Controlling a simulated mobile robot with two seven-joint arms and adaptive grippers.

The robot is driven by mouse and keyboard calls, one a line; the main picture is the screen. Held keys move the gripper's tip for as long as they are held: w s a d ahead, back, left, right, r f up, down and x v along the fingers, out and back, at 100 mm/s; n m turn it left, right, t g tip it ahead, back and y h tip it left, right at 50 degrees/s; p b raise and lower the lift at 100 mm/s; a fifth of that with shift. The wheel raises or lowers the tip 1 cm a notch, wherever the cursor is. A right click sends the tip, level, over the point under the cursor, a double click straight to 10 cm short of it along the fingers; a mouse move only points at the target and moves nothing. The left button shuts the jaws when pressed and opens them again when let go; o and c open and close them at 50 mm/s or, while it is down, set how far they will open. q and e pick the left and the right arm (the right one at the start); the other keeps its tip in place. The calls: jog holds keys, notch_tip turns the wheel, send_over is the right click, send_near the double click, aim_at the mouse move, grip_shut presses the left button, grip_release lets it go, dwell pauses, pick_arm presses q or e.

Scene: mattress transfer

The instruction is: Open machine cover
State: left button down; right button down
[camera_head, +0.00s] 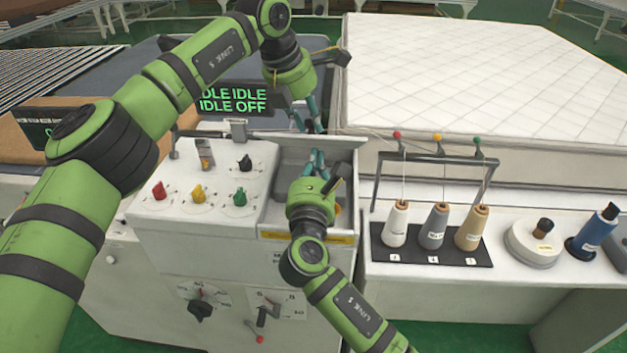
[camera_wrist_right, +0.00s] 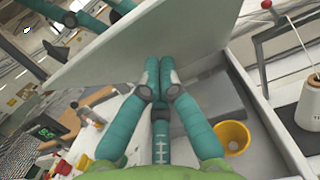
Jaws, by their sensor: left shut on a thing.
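The machine cover (camera_head: 300,142) is a pale flat panel, tilted up over a grey compartment on the white machine. It shows as a large slanted panel in the right wrist view (camera_wrist_right: 165,45). My left gripper (camera_head: 308,122) is shut on the cover's upper edge; its teal fingers also show behind that edge in the wrist view (camera_wrist_right: 95,18). My right gripper (camera_head: 317,160) reaches into the open compartment below the cover. Its fingertips (camera_wrist_right: 159,68) are together, close to the cover's inner face, with nothing visible between them. I cannot tell whether they touch it.
A yellow round cup (camera_wrist_right: 232,137) sits inside the compartment. Coloured knobs (camera_head: 198,193) are on the panel left of it. A thread rack with cones (camera_head: 438,227) stands to the right. A white quilted mattress (camera_head: 470,80) lies behind. A display (camera_head: 233,100) stands behind the panel.

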pick_arm(q)
jog(key=shift+f, duration=0.3)
pick_arm(e)
jog(key=shift+w+r, duration=0.2)
jog(key=shift+r, duration=0.05)
jog(key=shift+w+r, duration=0.3)
jog(key=shift+r, duration=0.3)
jog(key=shift+w+d+r, duration=0.1)
jog(key=shift+w+r, duration=0.05)
jog(key=shift+r, duration=0.1)
pick_arm(q)
jog(key=c, duration=1.1)
grip_release()
jog(key=shift+o, duration=0.8)
jog(key=shift+f, duration=0.1)
pick_arm(e)
jog(key=shift+w, duration=0.1)
pick_arm(q)
jog(key=shift+d, duration=0.1)
